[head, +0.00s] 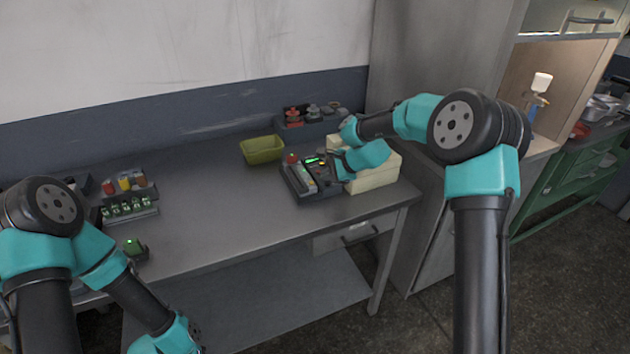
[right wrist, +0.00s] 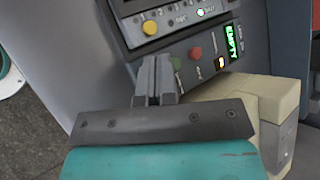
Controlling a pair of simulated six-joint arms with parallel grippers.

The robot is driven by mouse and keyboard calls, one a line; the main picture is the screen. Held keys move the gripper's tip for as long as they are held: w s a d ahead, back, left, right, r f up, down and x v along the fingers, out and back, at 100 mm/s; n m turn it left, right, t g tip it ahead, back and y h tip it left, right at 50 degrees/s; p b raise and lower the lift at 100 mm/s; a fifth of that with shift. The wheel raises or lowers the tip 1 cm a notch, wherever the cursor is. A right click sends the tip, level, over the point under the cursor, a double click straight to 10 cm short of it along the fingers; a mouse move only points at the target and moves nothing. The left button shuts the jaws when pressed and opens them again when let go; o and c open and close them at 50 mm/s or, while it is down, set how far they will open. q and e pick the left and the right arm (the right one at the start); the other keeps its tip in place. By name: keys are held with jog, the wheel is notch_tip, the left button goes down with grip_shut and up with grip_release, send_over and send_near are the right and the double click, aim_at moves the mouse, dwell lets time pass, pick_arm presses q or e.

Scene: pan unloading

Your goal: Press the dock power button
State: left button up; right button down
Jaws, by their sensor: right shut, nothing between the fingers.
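The dock (head: 303,187) is a dark grey device with a sloped control panel at the right part of the bench. Contact cannot be told. In the head view, the right gripper (head: 339,165) is over the dock's right side. My left gripper is out of frame.
A cream block-like box (head: 378,178) stands right of the dock, close to my right wrist. A yellow-green bin (head: 262,149) is behind left. A rack with colored items (head: 310,115) sits at the back. The bench middle is clear.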

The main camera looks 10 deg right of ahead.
aim_at(329, 184)
jog(key=shift+s+d+f, duration=0.1)
jog(key=shift+s+f, duration=0.1)
jog(key=shift+f, duration=0.85)
dwell(0.9)
jog(key=shift+w+d+r, duration=0.1)
jog(key=shift+d+r, duration=0.1)
jog(key=shift+r, duration=0.3)
jog(key=shift+w+d+r, duration=0.1)
jog(key=shift+d+r, duration=0.1)
jog(key=shift+r, duration=0.5)
jog(key=shift+d+r, duration=0.2)
jog(key=shift+r, duration=1)
jog(key=shift+a+r, duration=0.15)
jog(key=shift+r, duration=0.7)
jog(key=shift+a+r, duration=0.15)
jog(key=shift+r, duration=0.65)
